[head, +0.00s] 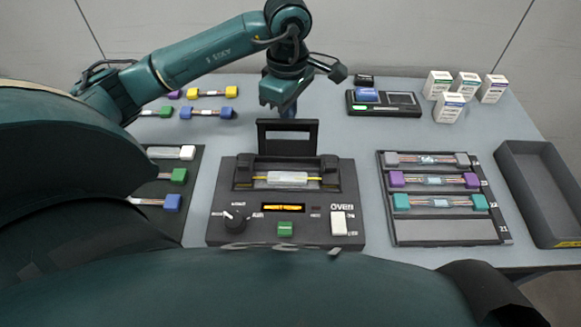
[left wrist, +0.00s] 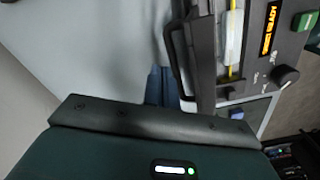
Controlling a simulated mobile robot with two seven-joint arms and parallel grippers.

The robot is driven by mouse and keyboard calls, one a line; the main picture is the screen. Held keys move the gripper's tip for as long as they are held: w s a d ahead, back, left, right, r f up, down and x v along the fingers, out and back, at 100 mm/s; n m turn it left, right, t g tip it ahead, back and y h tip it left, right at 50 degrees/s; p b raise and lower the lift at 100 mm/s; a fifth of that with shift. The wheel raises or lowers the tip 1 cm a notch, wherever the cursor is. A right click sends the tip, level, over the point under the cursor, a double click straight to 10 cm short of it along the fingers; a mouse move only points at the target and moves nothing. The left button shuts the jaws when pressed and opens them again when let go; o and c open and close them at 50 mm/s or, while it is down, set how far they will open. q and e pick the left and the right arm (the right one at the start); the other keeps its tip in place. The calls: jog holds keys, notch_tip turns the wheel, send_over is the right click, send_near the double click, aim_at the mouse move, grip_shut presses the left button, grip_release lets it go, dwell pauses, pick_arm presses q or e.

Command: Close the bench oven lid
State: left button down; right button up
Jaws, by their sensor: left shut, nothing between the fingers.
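The bench oven (head: 290,232) is a dark box in the middle of the table in the head view. Its lid (head: 288,135), a dark frame with a window, stands upright at the back. A clear sleeve on a yellow fibre (head: 282,179) lies in the open slot. My left gripper (head: 288,108) is shut and empty, pointing down just behind the raised lid. In the left wrist view the oven (left wrist: 268,60) and the lid's edge (left wrist: 178,60) show beside the blue fingers (left wrist: 160,85). I cannot tell whether they touch the lid. My right gripper is not in view.
A tray with several fibre holders (head: 445,229) lies to the right, with an empty dark bin (head: 540,185) beyond it. White boxes (head: 450,107) and a small black device (head: 384,108) stand at the back right. More holders lie left, partly behind my arm.

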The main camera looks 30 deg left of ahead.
aim_at(287, 137)
pick_arm(q)
jog(key=shift+s+d+f, duration=0.1)
jog(key=shift+s+d, duration=0.3)
jog(key=shift+s, duration=0.25)
jog(key=shift+s+d+f, duration=0.1)
jog(key=shift+s+d, duration=0.3)
jog(key=shift+s, duration=0.2)
jog(key=shift+s+d, duration=0.35)
jog(key=shift+s, duration=0.25)
jog(key=shift+s+d, duration=0.3)
jog(key=shift+s, duration=0.25)
jog(key=shift+s+d+r, duration=0.15)
jog(key=shift+s+d, duration=0.35)
jog(key=shift+s, duration=0.35)
jog(key=shift+r, duration=0.1)
notch_tip(287, 137, up, 7)
jog(key=w+p, duration=0.1)
jog(key=p, duration=0.3)
jog(key=shift+a, duration=0.3)
